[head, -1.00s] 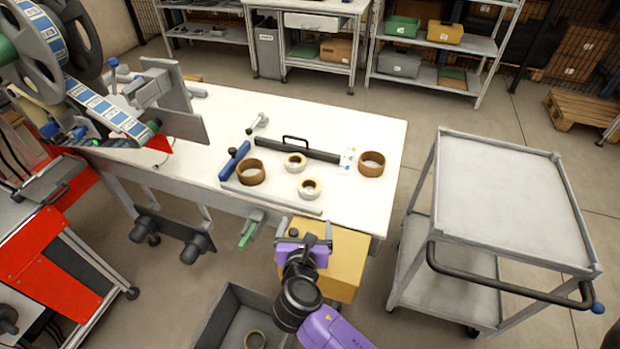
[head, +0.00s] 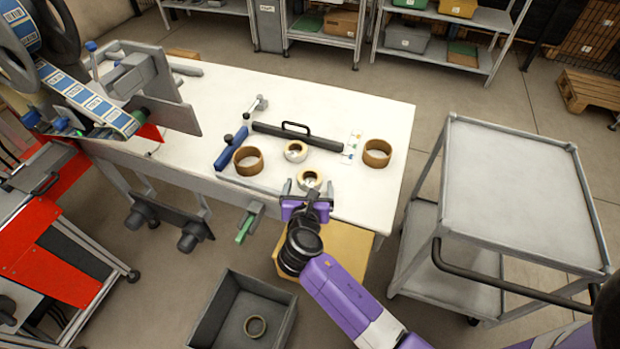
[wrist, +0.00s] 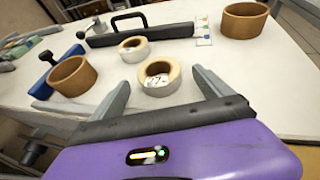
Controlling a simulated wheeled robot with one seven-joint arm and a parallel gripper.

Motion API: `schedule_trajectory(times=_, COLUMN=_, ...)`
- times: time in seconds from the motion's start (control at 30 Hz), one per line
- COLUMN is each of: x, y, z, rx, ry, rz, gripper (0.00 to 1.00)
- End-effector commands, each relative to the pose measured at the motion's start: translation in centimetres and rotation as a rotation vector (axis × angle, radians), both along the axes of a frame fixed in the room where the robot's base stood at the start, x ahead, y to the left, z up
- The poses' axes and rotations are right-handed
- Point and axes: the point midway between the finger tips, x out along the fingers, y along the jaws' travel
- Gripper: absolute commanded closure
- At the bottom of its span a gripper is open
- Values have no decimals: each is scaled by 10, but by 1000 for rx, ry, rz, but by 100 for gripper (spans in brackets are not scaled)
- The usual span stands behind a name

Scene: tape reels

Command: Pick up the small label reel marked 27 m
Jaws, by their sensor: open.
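A small white label reel (wrist: 159,76) lies flat on the white table near its front edge, with a handwritten mark inside that looks like 27; it also shows in the head view (head: 310,179). My gripper (wrist: 160,88) is open and empty, its two fingers pointing toward this reel from the front, one on either side of it in the picture. I cannot tell whether the fingers touch it. In the head view my gripper (head: 308,188) is at the table's front edge. A second small white reel (wrist: 134,49) lies just behind, its mark unreadable.
Brown tape rolls stand left (head: 248,160) and right (head: 377,153) of the white reels. A black bar with a handle (head: 297,137) lies behind them, a blue tool (head: 231,149) at left. A cardboard box (head: 345,245) and a grey bin (head: 205,310) are below the table.

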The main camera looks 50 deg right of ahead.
Motion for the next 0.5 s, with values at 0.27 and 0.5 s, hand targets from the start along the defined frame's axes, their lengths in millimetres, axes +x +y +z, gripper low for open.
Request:
schedule_trajectory(times=0.27, x=16, y=-21, z=-11, rx=0, ry=-1, rz=0, gripper=10)
schedule_trajectory(times=0.5, x=16, y=-21, z=-11, rx=0, ry=-2, rz=1, gripper=14)
